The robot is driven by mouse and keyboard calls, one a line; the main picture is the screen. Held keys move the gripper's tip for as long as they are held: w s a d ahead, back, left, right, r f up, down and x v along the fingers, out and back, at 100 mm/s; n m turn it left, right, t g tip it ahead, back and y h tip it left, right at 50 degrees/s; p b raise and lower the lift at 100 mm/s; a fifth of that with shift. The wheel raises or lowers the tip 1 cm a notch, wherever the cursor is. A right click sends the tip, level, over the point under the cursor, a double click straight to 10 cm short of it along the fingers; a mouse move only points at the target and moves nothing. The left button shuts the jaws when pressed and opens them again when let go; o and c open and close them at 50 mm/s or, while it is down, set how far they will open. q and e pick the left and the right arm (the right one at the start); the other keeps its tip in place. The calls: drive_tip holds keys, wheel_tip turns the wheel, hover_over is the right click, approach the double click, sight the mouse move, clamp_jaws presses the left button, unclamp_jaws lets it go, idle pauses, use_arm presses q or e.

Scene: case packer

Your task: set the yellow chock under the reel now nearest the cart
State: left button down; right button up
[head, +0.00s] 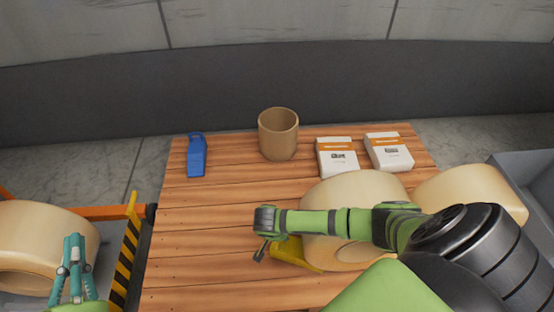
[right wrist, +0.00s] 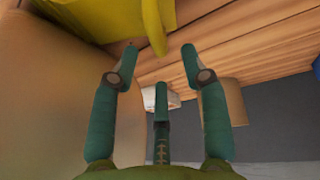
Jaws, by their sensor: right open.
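In the head view the yellow chock (head: 291,254) lies on the table against the left side of a beige reel (head: 355,190), partly hidden by my right arm. A second reel (head: 470,188) is to its right, and a third reel (head: 38,240) is at far left beside an orange frame. My right gripper (head: 261,251) is mostly hidden behind its wrist, just left of the chock. In the right wrist view its fingers (right wrist: 157,65) are spread and empty, with the chock (right wrist: 107,18) just beyond them. My left gripper (head: 74,250) appears open and empty before the left reel.
The wooden table (head: 205,235) carries a blue object (head: 196,156), a brown cup (head: 278,134) and two white boxes (head: 337,158) (head: 388,152) toward the back. A striped post (head: 127,250) stands at its left edge. A grey-walled container (head: 537,180) is at right. The table's left front is clear.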

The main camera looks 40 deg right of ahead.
drive_tip(key=v, duration=0.8)
drive_tip(key=shift+r, duration=0.3)
drive_tip(key=shift+a, duration=0.2)
